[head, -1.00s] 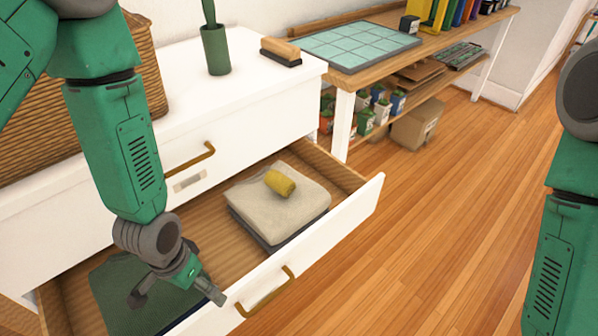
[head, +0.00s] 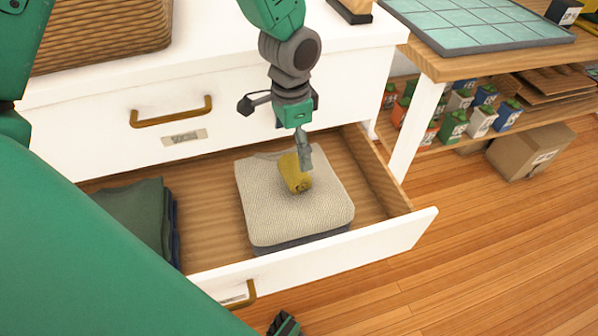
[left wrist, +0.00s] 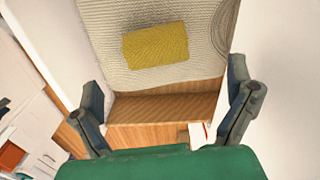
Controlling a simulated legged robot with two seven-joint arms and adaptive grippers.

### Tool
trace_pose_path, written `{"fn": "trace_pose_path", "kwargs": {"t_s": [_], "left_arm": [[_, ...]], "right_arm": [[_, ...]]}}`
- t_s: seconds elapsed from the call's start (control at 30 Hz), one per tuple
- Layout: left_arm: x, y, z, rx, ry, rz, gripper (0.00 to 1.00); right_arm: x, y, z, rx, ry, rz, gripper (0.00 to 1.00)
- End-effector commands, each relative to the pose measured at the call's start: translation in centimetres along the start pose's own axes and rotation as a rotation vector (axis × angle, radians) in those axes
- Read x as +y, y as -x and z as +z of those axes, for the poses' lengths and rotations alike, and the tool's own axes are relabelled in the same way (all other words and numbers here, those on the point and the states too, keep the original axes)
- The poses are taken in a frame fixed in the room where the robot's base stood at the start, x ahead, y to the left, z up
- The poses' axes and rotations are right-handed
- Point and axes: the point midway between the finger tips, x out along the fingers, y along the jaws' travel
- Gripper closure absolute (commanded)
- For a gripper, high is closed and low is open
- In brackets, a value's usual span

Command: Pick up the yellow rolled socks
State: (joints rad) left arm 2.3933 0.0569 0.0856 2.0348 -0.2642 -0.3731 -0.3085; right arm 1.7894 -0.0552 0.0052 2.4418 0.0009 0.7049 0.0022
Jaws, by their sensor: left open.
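The yellow rolled socks (head: 296,172) lie on a folded beige knit garment (head: 270,210) in the open drawer (head: 215,240). My left gripper (head: 287,135) is open above the drawer. One finger overlaps the socks' upper right side in the head view; I cannot tell whether it touches. In the left wrist view, the socks (left wrist: 155,45) lie ahead of the two spread fingers (left wrist: 165,110), with nothing held between them.
A dark green folded garment (head: 135,212) lies at the drawer's left. The white dresser front (head: 90,135) with a brass handle (head: 170,112) stands behind. A wooden shelf table (head: 470,62) with small plant pots and a cardboard box (head: 530,150) is at right.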

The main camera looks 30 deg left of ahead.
Motion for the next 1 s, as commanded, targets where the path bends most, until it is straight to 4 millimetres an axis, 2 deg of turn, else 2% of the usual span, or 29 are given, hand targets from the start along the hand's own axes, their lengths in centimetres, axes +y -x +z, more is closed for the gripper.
{"fn": "trace_pose_path", "kwargs": {"t_s": [0.03,0.13,0.47,0.73,1.0], "left_arm": [[0.2,-1.4,-0.1,-0.004,-0.002,-0.002,0.03],[0.3,-3.0,-0.3,-0.004,-0.002,-0.005,0.03],[0.2,-5.2,-0.4,-0.002,-0.002,-0.005,0.03],[0.0,-9.3,-0.6,-0.002,-0.001,-0.002,0.03],[0.3,-9.4,-0.8,-0.002,-0.002,-0.007,0.03]], "right_arm": [[0.0,-0.7,0.0,0.000,0.000,0.000,0.60],[0.0,-1.2,0.1,0.000,0.000,0.000,0.60],[0.0,-2.0,0.1,0.001,-0.001,0.001,0.60],[0.0,-4.1,0.2,0.001,-0.001,0.000,0.60],[0.0,-4.0,0.2,0.001,-0.001,0.000,0.60]]}}
